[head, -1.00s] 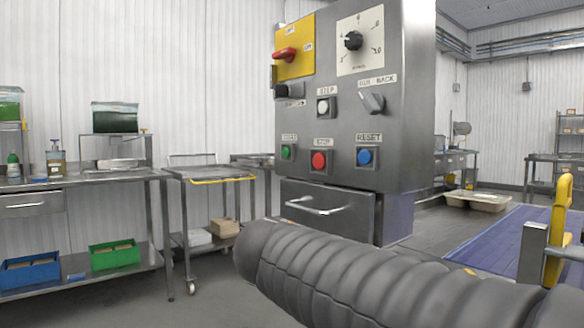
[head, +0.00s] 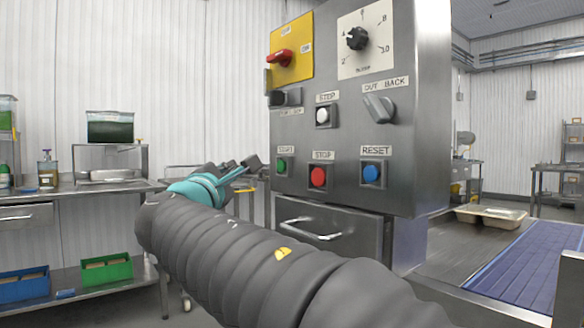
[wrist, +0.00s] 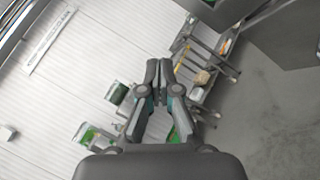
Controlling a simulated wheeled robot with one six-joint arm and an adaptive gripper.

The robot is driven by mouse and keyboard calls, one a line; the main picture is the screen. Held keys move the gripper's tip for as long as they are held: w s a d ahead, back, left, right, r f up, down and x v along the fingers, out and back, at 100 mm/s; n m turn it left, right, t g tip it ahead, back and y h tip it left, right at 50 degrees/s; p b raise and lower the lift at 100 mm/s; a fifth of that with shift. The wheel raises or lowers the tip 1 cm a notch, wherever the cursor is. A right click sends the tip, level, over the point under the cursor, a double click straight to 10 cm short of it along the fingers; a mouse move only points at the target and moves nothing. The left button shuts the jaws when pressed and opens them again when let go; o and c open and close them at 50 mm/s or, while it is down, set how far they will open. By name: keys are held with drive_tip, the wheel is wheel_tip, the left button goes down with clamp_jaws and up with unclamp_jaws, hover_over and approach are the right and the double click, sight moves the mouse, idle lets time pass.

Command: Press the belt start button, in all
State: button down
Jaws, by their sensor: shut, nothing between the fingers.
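The green START button (head: 282,165) is at the lower left of the grey control panel (head: 340,135), under its START label. The red STOP button (head: 319,177) and the blue RESET button (head: 371,173) are to its right. My gripper (head: 252,163) shows in the head view just left of the START button, with a visible gap to it in the picture; the depth is hard to judge. In the wrist view my gripper (wrist: 159,80) is shut and empty, its fingertips together. The buttons cannot be made out in the wrist view.
A yellow plate with a red switch (head: 282,57), a speed dial (head: 357,38) and a white STEP button (head: 322,116) sit higher on the panel. A drawer (head: 325,230) is below. A blue belt (head: 530,265) lies right. Steel tables (head: 80,190) stand left.

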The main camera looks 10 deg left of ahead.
sight(283, 166)
drive_tip(key=w+d, duration=0.5)
drive_tip(key=w, duration=0.1)
drive_tip(key=shift+w+d, duration=0.25)
drive_tip(key=shift+w, duration=0.05)
drive_tip(key=shift+w+d, duration=0.15)
idle(1.5)
drive_tip(key=shift+w+d, duration=0.15)
drive_tip(key=shift+w, duration=0.05)
